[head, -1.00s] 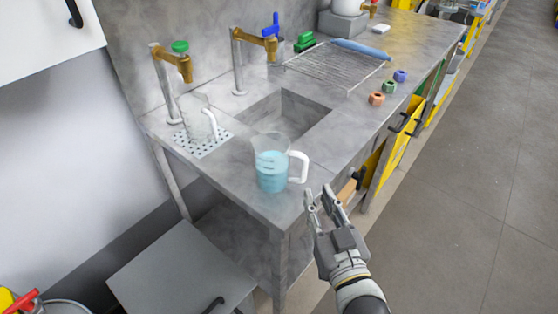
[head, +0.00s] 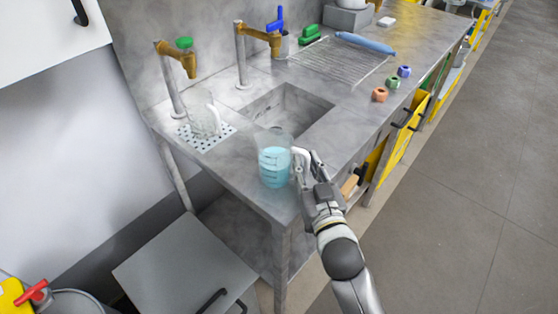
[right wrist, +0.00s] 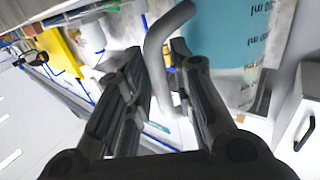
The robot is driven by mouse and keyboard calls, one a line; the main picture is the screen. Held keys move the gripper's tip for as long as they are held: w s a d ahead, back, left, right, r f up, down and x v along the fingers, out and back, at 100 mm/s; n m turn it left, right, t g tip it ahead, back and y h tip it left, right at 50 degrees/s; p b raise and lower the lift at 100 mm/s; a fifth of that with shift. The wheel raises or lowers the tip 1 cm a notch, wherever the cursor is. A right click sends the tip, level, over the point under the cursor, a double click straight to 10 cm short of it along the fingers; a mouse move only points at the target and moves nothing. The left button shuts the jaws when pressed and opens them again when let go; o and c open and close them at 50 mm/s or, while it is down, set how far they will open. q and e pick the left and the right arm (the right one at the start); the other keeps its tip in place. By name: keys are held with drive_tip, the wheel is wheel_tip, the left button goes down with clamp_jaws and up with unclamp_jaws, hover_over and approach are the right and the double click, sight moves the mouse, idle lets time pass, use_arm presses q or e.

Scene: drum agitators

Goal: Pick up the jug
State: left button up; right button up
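A clear jug (head: 274,165) with blue liquid and a white handle stands upright on the grey bench, near its front corner. In the right wrist view the jug (right wrist: 226,45) fills the upper right, with its handle (right wrist: 156,60) curving down between my fingers. My right gripper (head: 305,162) is at the handle side of the jug. The right wrist view shows the fingers (right wrist: 157,62) apart, one on each side of the handle, with some gap. A second clear jug (head: 205,121), seemingly empty, stands on a perforated plate under a tap. My left gripper is not in view.
A sink (head: 287,110) lies behind the jug, with two brass taps (head: 180,60) along the wall. A wire rack (head: 338,66) and coloured nut-like pieces (head: 380,95) lie farther along the bench. Floor to the right is clear.

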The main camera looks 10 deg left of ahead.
drive_tip(key=shift+c, duration=0.4)
clamp_jaws()
drive_tip(key=shift+r, duration=0.25)
